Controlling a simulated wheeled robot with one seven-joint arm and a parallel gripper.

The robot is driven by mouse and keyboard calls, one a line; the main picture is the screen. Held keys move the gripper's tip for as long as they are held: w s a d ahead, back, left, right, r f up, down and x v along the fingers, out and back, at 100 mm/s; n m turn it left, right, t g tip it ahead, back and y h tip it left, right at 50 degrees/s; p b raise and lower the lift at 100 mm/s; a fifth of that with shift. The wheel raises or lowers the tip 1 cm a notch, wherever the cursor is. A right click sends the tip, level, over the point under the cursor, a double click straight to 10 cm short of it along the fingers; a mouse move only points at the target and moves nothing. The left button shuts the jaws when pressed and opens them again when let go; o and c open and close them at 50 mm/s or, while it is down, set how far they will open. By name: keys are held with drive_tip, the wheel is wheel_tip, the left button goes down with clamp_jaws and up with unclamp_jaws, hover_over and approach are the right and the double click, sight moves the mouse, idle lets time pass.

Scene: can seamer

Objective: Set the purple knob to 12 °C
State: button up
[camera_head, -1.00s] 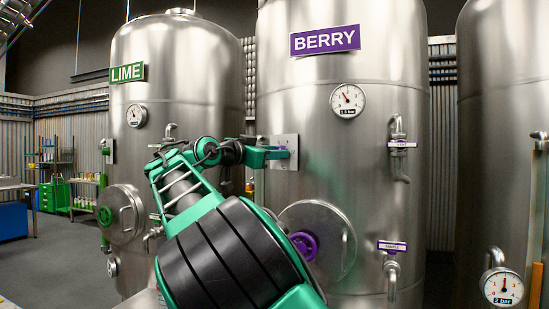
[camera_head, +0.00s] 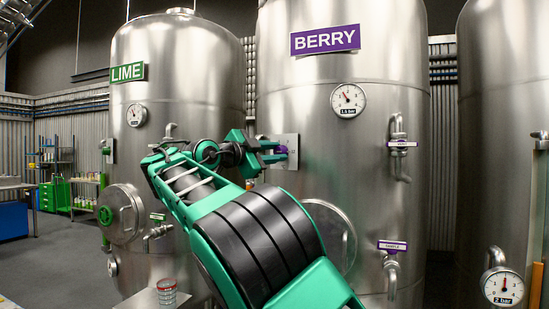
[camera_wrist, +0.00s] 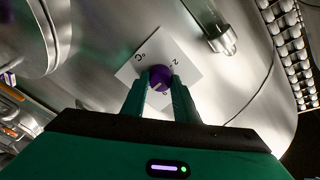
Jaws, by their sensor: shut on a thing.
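The purple knob (camera_wrist: 160,77) sits on a pale square dial plate (camera_wrist: 184,60) on the BERRY tank (camera_head: 340,120). In the wrist view my gripper (camera_wrist: 160,88) is shut on the knob, one finger on each side. The plate looks turned in this view; a "°C" mark shows at its upper left and a "2" at its upper right. The other marks are hidden or too small to read, so the set value cannot be told. In the head view my gripper (camera_head: 280,150) meets the plate (camera_head: 291,148) from the left, and a bit of purple shows there.
The BERRY tank carries a round pressure gauge (camera_head: 348,100) and purple-tagged valves (camera_head: 392,246) at the right. The LIME tank (camera_head: 180,75) stands to the left. Open floor (camera_head: 50,262) lies at the left.

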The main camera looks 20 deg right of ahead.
drive_tip(key=shift+a+f, duration=0.1)
drive_tip(key=shift+f, duration=0.05)
drive_tip(key=o, duration=1.1)
drive_tip(key=shift+c, duration=0.2)
drive_tip(key=v, duration=1)
drive_tip(key=shift+s+a, duration=0.2)
drive_tip(key=shift+a, duration=0.1)
